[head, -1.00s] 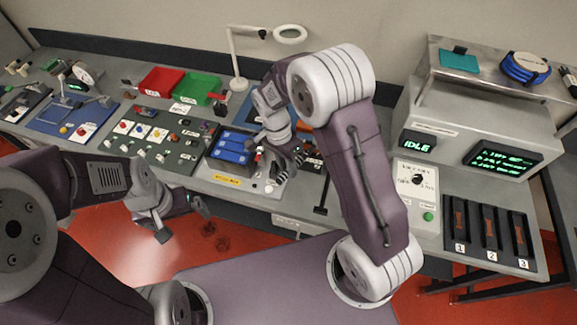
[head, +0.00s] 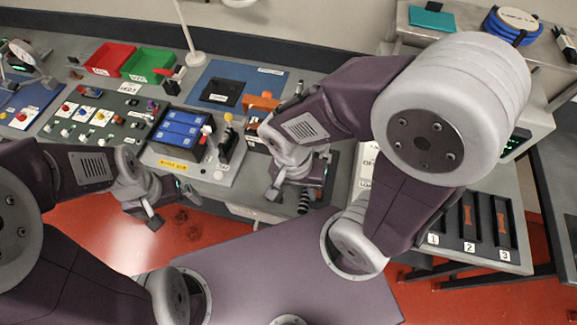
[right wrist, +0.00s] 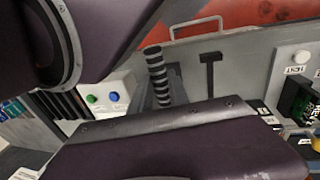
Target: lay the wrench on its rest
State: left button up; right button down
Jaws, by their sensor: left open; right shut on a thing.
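The wrench shows as a dark handle with grey bands (head: 304,201), hanging below my right gripper (head: 289,196) over the bench's front edge. In the right wrist view the banded handle (right wrist: 157,75) stands roughly upright in the picture. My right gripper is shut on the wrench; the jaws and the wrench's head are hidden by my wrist. A black T-shaped piece (right wrist: 210,72) lies on the grey bench beside the handle, apart from it in the picture. I cannot tell whether it is the rest. My left gripper (head: 172,207) is open and empty in front of the bench.
A tester with blue battery cells (head: 178,135) stands left of my right gripper. Red (head: 108,58) and green (head: 148,66) bins and a blue mat (head: 238,72) lie behind. Three numbered slots (head: 468,225) are at the right. A metal handle (right wrist: 196,27) is at the bench edge.

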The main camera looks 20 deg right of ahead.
jog(key=shift+a, duration=0.2)
jog(key=shift+w+p, duration=0.25)
jog(key=shift+p, duration=0.2)
jog(key=w+a+f, duration=0.1)
jog(key=w+f, duration=0.2)
jog(key=w+a+f+p, duration=0.1)
jog(key=w+f, duration=0.2)
jog(key=f, duration=0.1)
jog(key=w+a+f+p, duration=0.1)
jog(key=w+f, duration=0.2)
jog(key=w, duration=0.1)
jog(key=shift+a+f, duration=0.3)
jog(key=shift+f, duration=0.05)
jog(key=shift+w+a+f, duration=0.1)
jog(key=shift+w+f, duration=0.1)
jog(key=shift+s+f+b, duration=0.15)
jog(key=shift+f+b, duration=0.1)
jog(key=shift+b, duration=0.05)
jog(key=c, duration=1.3)
grip_release()
jog(key=shift+r, duration=0.1)
jog(key=shift+o, duration=0.2)
